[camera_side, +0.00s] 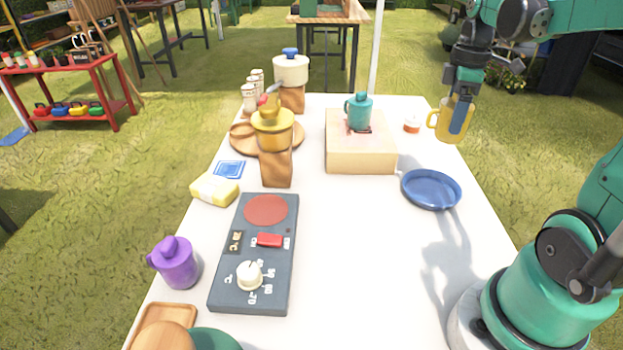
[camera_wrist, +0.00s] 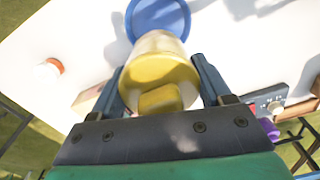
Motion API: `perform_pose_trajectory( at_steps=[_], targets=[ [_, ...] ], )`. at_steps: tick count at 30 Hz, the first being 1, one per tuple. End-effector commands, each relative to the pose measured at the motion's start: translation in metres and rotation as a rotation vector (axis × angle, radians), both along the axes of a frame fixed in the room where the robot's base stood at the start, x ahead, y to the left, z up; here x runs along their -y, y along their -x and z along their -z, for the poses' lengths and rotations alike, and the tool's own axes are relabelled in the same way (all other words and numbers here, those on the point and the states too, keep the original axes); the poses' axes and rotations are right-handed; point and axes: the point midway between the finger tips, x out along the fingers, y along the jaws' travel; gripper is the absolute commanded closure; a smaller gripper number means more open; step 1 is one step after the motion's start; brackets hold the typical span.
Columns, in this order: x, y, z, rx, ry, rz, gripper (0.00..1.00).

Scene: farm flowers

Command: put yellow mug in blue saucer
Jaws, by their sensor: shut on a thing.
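The yellow mug (camera_side: 444,124) is held upright in the air by my gripper (camera_side: 460,118) at the right of the side view. The gripper is shut on it, and one finger lies across its side. In the wrist view the mug (camera_wrist: 160,72) sits between the two fingers (camera_wrist: 160,88), its handle towards the palm. The blue saucer (camera_side: 431,190) lies flat and empty on the white table, lower in the side view than the mug. In the wrist view the saucer (camera_wrist: 160,17) shows beyond the mug, partly hidden by it.
A wooden block (camera_side: 360,155) with a teal mug (camera_side: 358,111) on it stands left of the saucer. A small white and orange cup (camera_side: 412,124) is behind the saucer. A dark hotplate (camera_side: 258,290) and purple mug (camera_side: 176,263) are further left. The table (camera_side: 355,270) in front is clear.

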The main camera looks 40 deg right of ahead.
Motion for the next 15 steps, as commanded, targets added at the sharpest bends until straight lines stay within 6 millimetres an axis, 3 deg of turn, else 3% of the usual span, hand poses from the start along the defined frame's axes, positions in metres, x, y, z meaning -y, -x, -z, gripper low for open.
perform_pose_trajectory(
  at_steps=[9, 15],
  targets=[
    [0.000, 0.000, 0.067, 0.000, 0.000, 0.000, 1.00],
    [0.000, 0.000, 0.086, 0.000, 0.000, 0.000, 1.00]
  ],
)
